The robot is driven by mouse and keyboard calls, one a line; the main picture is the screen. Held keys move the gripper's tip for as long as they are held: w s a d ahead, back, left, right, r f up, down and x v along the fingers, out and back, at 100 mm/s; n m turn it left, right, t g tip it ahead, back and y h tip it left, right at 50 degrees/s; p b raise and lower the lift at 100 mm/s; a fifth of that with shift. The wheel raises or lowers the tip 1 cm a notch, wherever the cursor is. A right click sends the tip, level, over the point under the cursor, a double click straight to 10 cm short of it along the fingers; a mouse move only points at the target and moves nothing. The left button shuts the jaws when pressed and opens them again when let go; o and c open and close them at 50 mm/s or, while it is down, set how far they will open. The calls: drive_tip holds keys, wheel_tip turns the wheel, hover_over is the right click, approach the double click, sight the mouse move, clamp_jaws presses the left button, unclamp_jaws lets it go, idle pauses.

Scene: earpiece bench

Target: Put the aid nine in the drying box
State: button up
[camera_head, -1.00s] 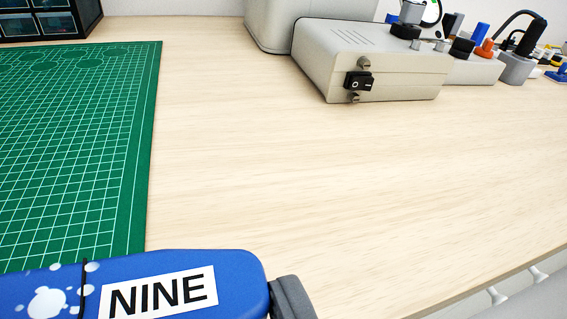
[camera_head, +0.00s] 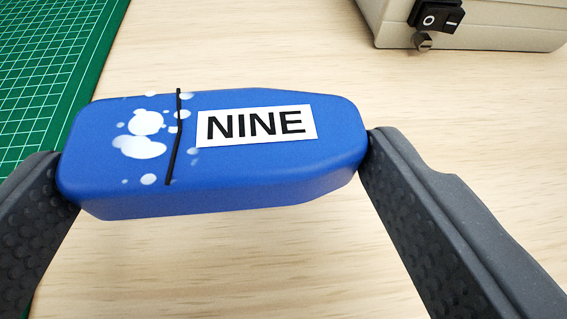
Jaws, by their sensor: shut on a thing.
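The aid nine (camera_head: 260,170) is a blue elongated case with a white label reading NINE, a thin black line across it and pale white spots toward its left end. My gripper (camera_head: 215,155) is shut on it, with one dark grey finger at its left end and the other at its right end. The aid lies crosswise between the fingers; the wood bench shows behind and below it, and I cannot tell how high it is held. No drying box can be made out in this view.
A green cutting mat (camera_head: 40,70) with a white grid lies at the upper left. A beige box-shaped device (camera_head: 510,25) with a black rocker switch (camera_head: 436,15) stands at the upper right. The light wood bench (camera_head: 250,50) between them is bare.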

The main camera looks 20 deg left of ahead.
sight(250, 270)
drive_tip(key=shift+w+d, duration=0.1)
drive_tip(key=shift+w, duration=0.25)
drive_tip(key=shift+f+b, duration=0.7)
drive_tip(key=shift+f, duration=1.1)
drive_tip(key=shift+f, duration=0.1)
drive_tip(key=o, duration=0.9)
drive_tip(key=shift+s+d+r, duration=0.15)
drive_tip(key=shift+s+r, duration=0.15)
drive_tip(key=shift+p+v, duration=1)
drive_tip(key=shift+v, duration=4.65)
